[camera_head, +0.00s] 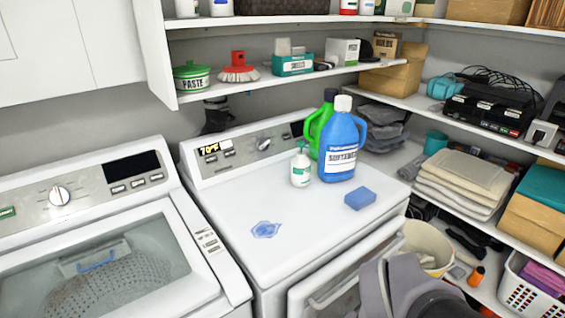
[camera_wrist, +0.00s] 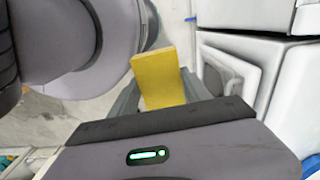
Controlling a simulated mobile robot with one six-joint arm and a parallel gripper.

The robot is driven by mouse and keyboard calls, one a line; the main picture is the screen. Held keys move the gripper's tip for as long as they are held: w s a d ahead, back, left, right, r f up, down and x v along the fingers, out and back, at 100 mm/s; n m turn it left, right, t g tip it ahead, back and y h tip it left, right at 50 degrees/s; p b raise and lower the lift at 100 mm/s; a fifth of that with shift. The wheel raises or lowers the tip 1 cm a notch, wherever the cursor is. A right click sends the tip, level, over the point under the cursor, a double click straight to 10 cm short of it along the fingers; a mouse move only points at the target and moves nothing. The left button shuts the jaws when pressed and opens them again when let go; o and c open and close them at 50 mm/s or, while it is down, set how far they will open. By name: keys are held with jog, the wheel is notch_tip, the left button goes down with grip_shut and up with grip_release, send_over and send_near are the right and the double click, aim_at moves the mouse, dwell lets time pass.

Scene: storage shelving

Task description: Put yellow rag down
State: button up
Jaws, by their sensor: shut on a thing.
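The yellow rag (camera_wrist: 160,77) shows in the wrist view as a flat, stiff-looking yellow rectangle. My gripper (camera_wrist: 160,95) is shut on it, with a grey finger on either side of its lower part. The rag's upper end sticks out past the fingers, and its lower end is partly hidden by my gripper's body. The rag is held in the air above the floor, beside a white appliance. In the head view, part of my arm shows at the lower right, and neither rag nor fingers can be made out.
A washer (camera_head: 95,225) stands left. Loaded shelves (camera_head: 400,103) line the right.

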jog(key=shift+w+n, duration=0.3)
jog(key=w+d+f+n, duration=0.1)
jog(key=w+f+n, duration=0.3)
jog(key=w, duration=0.5)
jog(key=w+d+f+n, duration=0.1)
jog(key=w+f+n, duration=0.4)
jog(key=w, duration=0.5)
jog(key=shift+w+f+n, duration=0.15)
jog(key=shift+f+n, duration=0.15)
jog(key=shift+f, duration=0.45)
